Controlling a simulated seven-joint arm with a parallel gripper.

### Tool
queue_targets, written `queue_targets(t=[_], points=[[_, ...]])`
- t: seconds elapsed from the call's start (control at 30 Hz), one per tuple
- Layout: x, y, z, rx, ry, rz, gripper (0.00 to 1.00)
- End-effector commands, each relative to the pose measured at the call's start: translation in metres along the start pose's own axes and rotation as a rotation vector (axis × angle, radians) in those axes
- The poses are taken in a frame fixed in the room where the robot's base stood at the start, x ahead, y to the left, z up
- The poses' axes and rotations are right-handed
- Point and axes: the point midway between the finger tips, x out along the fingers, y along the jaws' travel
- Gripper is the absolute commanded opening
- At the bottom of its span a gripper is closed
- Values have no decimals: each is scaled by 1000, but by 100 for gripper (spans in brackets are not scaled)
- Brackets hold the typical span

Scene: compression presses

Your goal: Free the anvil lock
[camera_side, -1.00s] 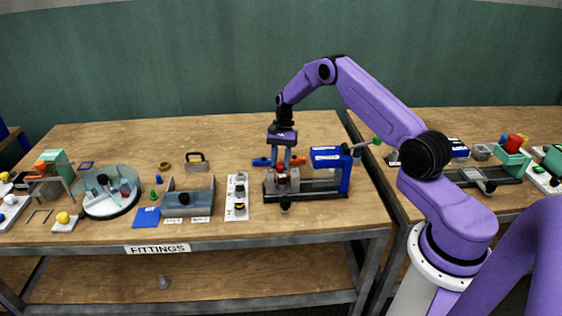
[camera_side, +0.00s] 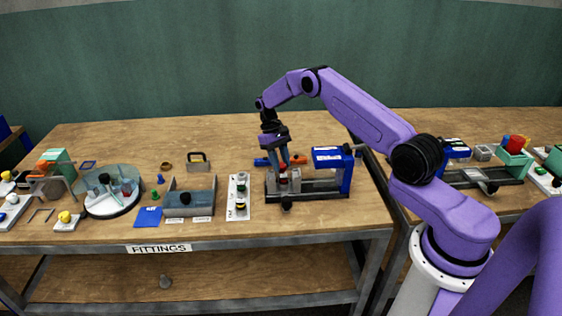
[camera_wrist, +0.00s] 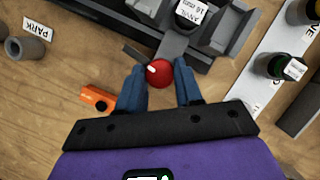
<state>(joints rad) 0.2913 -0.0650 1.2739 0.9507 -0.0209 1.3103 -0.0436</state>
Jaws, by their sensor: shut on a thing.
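The press (camera_side: 308,192) stands on the bench with a dark base, grey blocks and a blue housing (camera_side: 331,158) at its right end. A red ball knob (camera_wrist: 159,73) sits at the edge of the press, beside a black cylinder labelled ANVIL (camera_wrist: 190,14). My gripper (camera_wrist: 160,82) is shut on the red knob, one blue finger on each side. In the side view my gripper (camera_side: 284,172) is tilted over the left part of the press. The fingers partly hide the knob there, and what lies under the knob is hidden.
An orange-ended tool (camera_wrist: 97,98) lies close behind the press. A white labelled strip (camera_side: 237,198) with dark knobs stands left of the press. A grey tray (camera_side: 190,197) and a round glass-like turntable (camera_side: 110,196) are farther left. Bare bench lies in front of the press.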

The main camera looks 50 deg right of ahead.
Motion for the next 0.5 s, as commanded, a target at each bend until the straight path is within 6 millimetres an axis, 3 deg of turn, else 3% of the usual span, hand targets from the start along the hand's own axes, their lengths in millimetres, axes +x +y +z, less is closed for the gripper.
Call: queue_targets(t=[0.5], points=[[0, -1, 0, -170, 3, 70, 4]])
